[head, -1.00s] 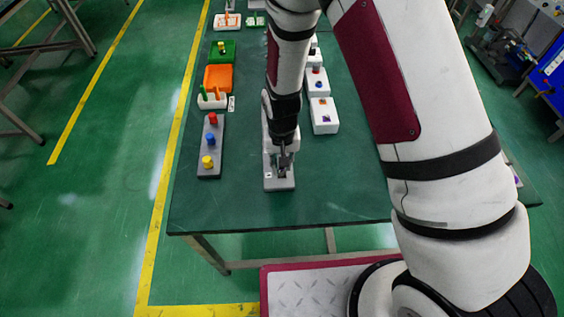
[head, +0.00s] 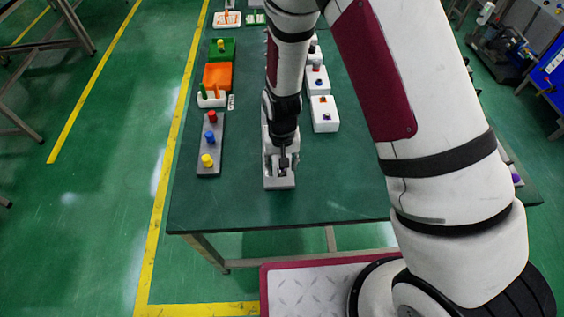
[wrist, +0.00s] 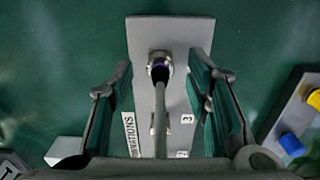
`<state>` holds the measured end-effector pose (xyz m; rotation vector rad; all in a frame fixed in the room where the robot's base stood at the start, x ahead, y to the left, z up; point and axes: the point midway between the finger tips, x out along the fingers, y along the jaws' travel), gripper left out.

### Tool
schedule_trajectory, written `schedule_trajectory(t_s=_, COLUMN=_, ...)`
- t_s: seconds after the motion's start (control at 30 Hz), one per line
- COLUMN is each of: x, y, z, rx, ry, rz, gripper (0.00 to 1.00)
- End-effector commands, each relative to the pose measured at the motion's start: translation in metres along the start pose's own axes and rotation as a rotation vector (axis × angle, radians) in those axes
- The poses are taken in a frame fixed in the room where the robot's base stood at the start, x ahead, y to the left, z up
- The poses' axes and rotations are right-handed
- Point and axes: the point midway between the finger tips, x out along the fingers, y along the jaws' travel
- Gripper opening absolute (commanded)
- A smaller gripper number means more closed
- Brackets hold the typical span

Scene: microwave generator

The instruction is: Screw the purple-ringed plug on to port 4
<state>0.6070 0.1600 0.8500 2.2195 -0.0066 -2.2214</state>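The purple-ringed plug (wrist: 160,71) sits at a metal port near the far end of the grey panel (wrist: 178,32) in the wrist view. A grey cable runs from it toward the camera. Whether the plug is fully seated cannot be told. My gripper (wrist: 166,75) is open, one finger on each side of the plug, with visible gaps. A label "3" (wrist: 187,119) shows on the panel; no "4" is readable. In the head view my gripper (head: 283,168) is over the panel (head: 280,184) and hides the plug.
A grey block with red, blue and yellow knobs (head: 210,145) stands left of the panel. White boxes (head: 324,114) stand to the right and behind. Orange and green trays (head: 217,76) are at the back left. The table's front (head: 255,212) is clear.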

Motion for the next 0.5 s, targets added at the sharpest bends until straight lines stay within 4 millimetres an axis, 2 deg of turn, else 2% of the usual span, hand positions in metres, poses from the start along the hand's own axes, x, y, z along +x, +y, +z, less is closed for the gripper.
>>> schedule_trajectory(t_s=0.27, x=-0.003, y=0.0, z=-0.001, rx=0.0, ry=0.001, rz=0.0, gripper=0.44)
schedule_trajectory(t_s=0.37, x=-0.011, y=0.0, z=-0.001, rx=0.0, ry=0.004, rz=-0.001, gripper=0.44)
schedule_trajectory(t_s=0.5, x=-0.034, y=0.0, z=-0.001, rx=0.0, ry=0.005, rz=-0.002, gripper=0.44)
